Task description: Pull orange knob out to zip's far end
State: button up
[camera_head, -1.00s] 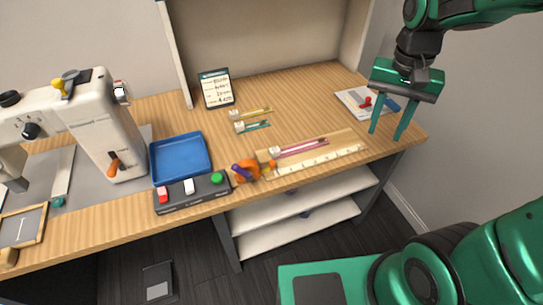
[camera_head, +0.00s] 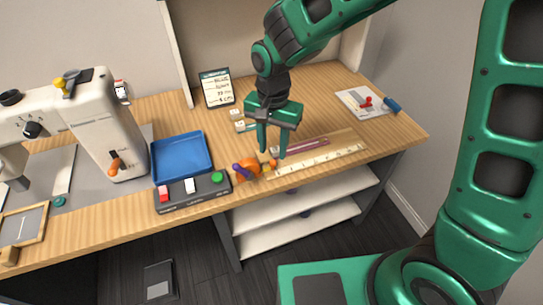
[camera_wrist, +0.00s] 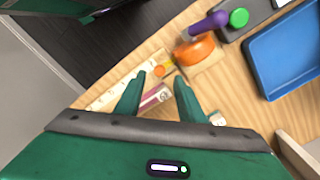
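A small orange knob (camera_head: 273,163) sits beside a larger orange body with a purple lever (camera_head: 245,168), at the left end of a pale ruler-like strip. In the wrist view the small orange knob (camera_wrist: 160,71) shows between my fingertips, with a yellow bit next to it. A pink strip (camera_head: 307,143), perhaps the zip, lies behind the ruler; part of it (camera_wrist: 155,97) shows between the fingers in the wrist view. My gripper (camera_head: 271,156) is open and empty, pointing down above the board's left end. Its fingers appear apart from the knob, though their height is hard to tell.
A black box with red, white and green buttons (camera_head: 192,191) and a blue tray (camera_head: 181,157) stand to the left. The pale ruler (camera_head: 318,158) lies along the front edge. A sewing machine (camera_head: 103,125) is at far left. The table's right part is mostly clear.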

aim_at(273, 162)
jog(key=shift+f, duration=2.35)
grip_shut()
jog(key=shift+a, duration=0.1)
